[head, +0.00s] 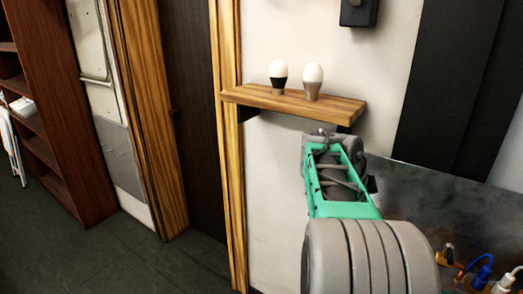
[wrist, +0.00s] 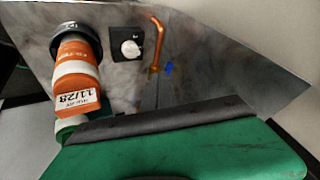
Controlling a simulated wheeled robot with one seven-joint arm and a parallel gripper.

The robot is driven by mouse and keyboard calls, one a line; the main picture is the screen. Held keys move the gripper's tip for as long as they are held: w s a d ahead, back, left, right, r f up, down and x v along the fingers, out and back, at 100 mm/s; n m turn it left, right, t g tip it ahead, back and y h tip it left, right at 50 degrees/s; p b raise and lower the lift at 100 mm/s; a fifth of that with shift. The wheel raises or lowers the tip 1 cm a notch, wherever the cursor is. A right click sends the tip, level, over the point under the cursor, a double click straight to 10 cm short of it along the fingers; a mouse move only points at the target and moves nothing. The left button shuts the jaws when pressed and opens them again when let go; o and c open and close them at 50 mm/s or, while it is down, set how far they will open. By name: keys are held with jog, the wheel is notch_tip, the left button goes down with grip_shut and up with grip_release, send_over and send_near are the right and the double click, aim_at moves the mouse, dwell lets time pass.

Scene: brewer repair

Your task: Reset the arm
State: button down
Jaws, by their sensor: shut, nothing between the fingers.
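My arm (head: 345,215) reaches up from the lower right in the head view, with a thick grey ribbed section and a green link. Its far end is just below and in front of the wooden shelf's right part. My gripper (wrist: 160,120) fills the bottom of the wrist view as a green body with a dark edge strip. It is shut and holds nothing. Its fingertips are not clear in the head view, where the arm hides them.
The shelf (head: 295,103) bears a black-based bulb (head: 278,76) and a grey-based bulb (head: 313,80). The wrist view shows an orange-and-white cylinder (wrist: 75,70), a dial (wrist: 129,48) and a copper pipe (wrist: 157,45) by a metal panel. Cables (head: 482,268) lie lower right.

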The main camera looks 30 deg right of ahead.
jog(key=w+a+f+n+t+y, duration=0.1)
jog(key=w+a+f+n+t, duration=0.15)
jog(key=a+n, duration=0.6)
jog(key=w+a+f+n+t+y, duration=0.1)
jog(key=w+a+n+y, duration=0.3)
jog(key=a, duration=0.8)
jog(key=s+a+f+n, duration=0.3)
jog(key=a+n, duration=0.4)
jog(key=a, duration=0.3)
jog(key=s+a+f+n+y, duration=0.1)
jog(key=s+a+f+n, duration=0.2)
jog(key=s+a+n, duration=0.2)
jog(key=a+n, duration=0.2)
jog(key=a, duration=0.2)
jog(key=shift+s+a+y+p, duration=0.15)
jog(key=shift+a+y+p, duration=0.15)
jog(key=shift+a+p, duration=0.05)
